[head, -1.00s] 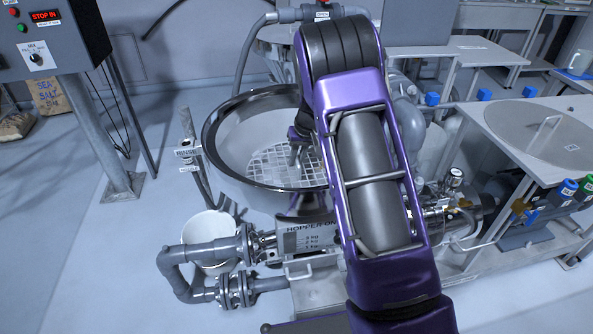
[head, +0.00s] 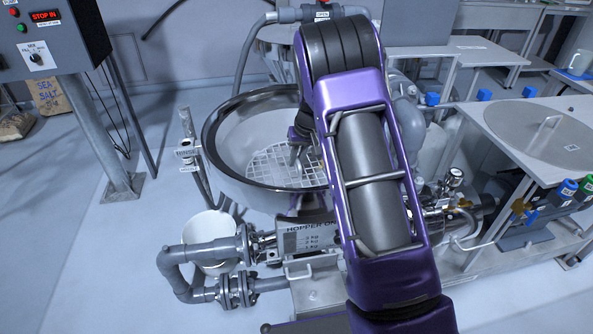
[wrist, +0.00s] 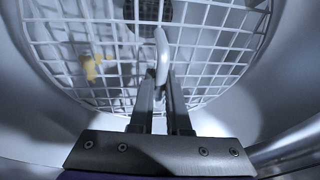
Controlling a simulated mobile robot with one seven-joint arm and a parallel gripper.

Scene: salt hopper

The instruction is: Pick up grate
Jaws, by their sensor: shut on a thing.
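The grate (head: 275,166) is a round, pale wire grid lying inside the large round steel hopper (head: 212,140). In the wrist view the grate (wrist: 215,45) fills the upper part of the picture, with a pale upright handle (wrist: 162,55) near its middle. My gripper (wrist: 163,85) is shut on this handle, its two fingers on either side. In the head view my gripper (head: 296,152) shows small inside the hopper, partly hidden by my purple arm. My arm also hides the right part of the hopper and grate. I cannot tell whether the grate is lifted off its seat.
A yellow thing (wrist: 90,67) shows blurred beneath the grate. The hopper's steel rim surrounds my gripper. Grey pipes (head: 200,257) and a white bucket (head: 208,228) stand in front. A bench with a round lid (head: 535,130) is at the right.

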